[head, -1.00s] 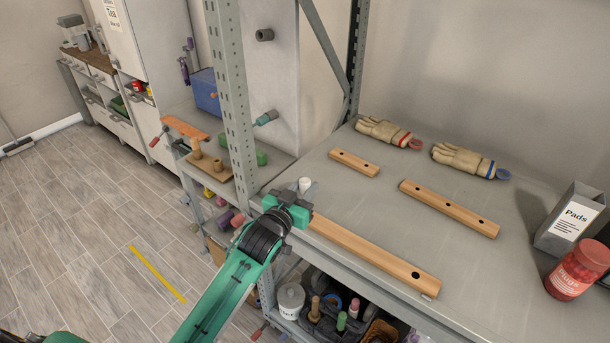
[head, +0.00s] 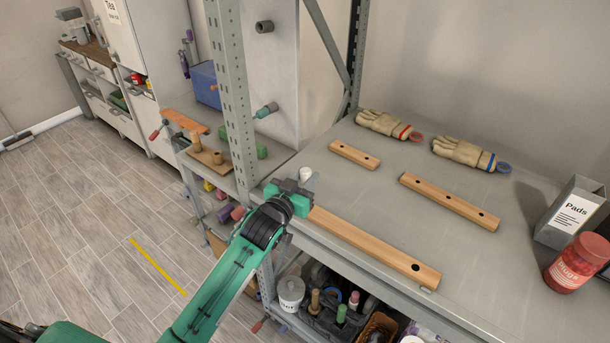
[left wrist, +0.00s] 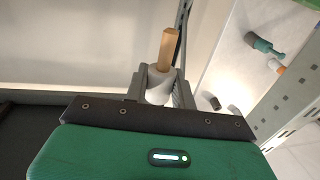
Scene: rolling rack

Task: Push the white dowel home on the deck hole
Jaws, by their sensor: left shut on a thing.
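The white dowel (head: 306,174) shows its top just beyond my left gripper (head: 298,187) in the head view. In the left wrist view the white dowel (left wrist: 158,92) sits between the two grey fingers of my left gripper (left wrist: 163,84), which is shut on it. The gripper is at the near left corner of the grey shelf deck (head: 360,205), by the left end of a long wooden rail (head: 375,248). The dowel's lower end and any hole under it are hidden, so I cannot tell how deep it sits. My right gripper is not in view.
Two drilled wooden bars (head: 450,200) (head: 354,155) lie on the deck. A pair of gloves (head: 388,125) lies at the back. A Pads box (head: 570,212) and a red jar (head: 577,263) stand at the right. A rack post (head: 233,95) rises close left of the gripper.

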